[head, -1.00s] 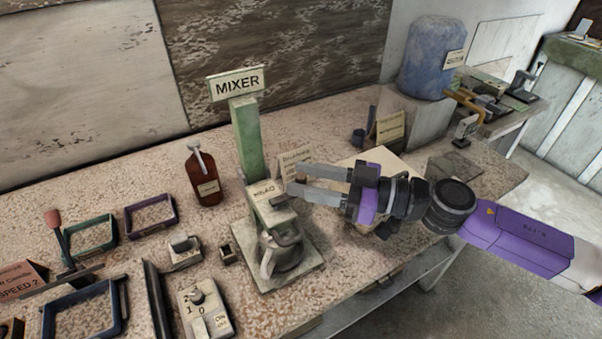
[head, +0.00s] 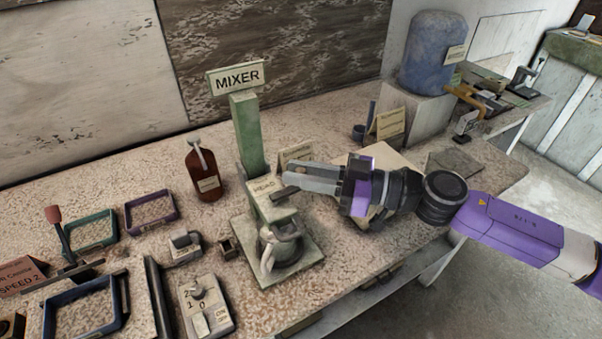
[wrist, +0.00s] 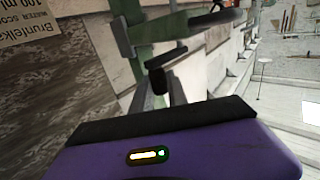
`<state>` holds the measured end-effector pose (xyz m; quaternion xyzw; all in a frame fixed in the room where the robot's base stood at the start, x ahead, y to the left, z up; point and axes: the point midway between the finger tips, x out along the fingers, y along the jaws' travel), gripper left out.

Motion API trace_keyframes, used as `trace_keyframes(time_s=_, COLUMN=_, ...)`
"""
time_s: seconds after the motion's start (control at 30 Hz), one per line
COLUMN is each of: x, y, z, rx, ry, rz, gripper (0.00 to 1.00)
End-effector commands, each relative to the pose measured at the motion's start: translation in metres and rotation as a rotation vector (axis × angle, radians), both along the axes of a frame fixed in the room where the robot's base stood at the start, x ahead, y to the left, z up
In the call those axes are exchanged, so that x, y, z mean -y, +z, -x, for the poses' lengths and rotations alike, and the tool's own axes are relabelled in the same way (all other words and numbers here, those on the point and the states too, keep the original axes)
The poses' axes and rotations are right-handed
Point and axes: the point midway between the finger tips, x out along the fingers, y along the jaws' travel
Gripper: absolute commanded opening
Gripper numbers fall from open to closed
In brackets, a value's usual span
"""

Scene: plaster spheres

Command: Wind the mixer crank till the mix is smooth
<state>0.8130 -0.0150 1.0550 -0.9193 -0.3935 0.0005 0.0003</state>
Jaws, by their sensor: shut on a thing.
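The mixer is a green post (head: 248,135) with a "MIXER" sign on top, a pale green head (head: 264,188) marked "HEAD", and a bowl (head: 284,246) under it on a square base. My gripper (head: 290,178) reaches in from the right beside the head, its fingers close together. In the wrist view, the crank, a dark bar (wrist: 168,53) with a dark grip (wrist: 160,80), shows at the fingertips of my gripper (wrist: 160,94). My gripper is shut on the crank's grip. The fingers mostly hide the crank in the head view. The mix inside the bowl cannot be made out.
A brown bottle (head: 204,172) stands left of the post. A switch box (head: 204,306) with 0, 1, 2 marks lies at front left, near coloured trays (head: 150,212). A card (head: 296,155) stands behind my gripper. A blue drum (head: 432,55) stands at the back right.

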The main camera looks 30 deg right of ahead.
Motion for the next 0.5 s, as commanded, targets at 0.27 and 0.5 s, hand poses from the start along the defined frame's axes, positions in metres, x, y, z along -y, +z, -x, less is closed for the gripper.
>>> trace_keyframes(time_s=0.27, x=0.0, y=-0.005, z=-0.009, rx=0.002, ry=0.146, rz=0.004, gripper=0.0)
trace_keyframes(time_s=0.5, x=-0.004, y=-0.006, z=-0.022, rx=0.002, ry=0.362, rz=0.004, gripper=0.0)
